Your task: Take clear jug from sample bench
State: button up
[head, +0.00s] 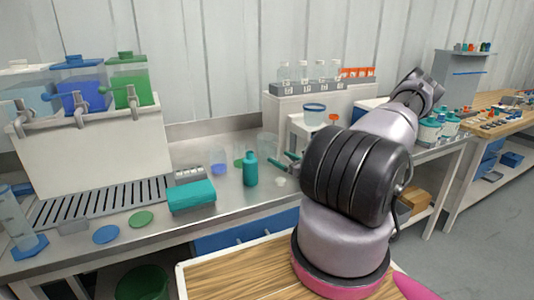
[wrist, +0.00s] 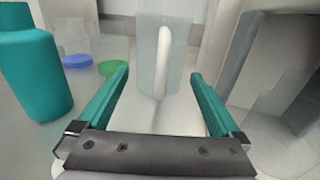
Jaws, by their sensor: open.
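The clear jug (wrist: 180,48) stands upright in the wrist view, straight ahead of my gripper. Its pale handle (wrist: 163,62) faces me, in line with the gap between the fingers. My gripper (wrist: 159,74) is open with nothing held; its two teal fingers point toward the jug, one on each side of the handle line. I cannot tell whether either finger touches it. In the head view the jug (head: 268,143) is faint on the steel sample bench (head: 225,199). My gripper (head: 285,160) shows there only partly, with the arm hiding much of it.
A teal bottle (head: 250,170) stands close to the left of my gripper, large in the wrist view (wrist: 35,72). A grey-walled structure (wrist: 250,60) is close on the right. A teal box (head: 192,196) sits further left.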

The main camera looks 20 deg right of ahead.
aim_at(274, 155)
jog(key=x, duration=0.4)
jog(key=shift+w+f, duration=0.2)
jog(key=shift+w, duration=0.15)
jog(key=c, duration=1.1)
jog(key=shift+c, duration=0.2)
jog(key=shift+r, duration=0.1)
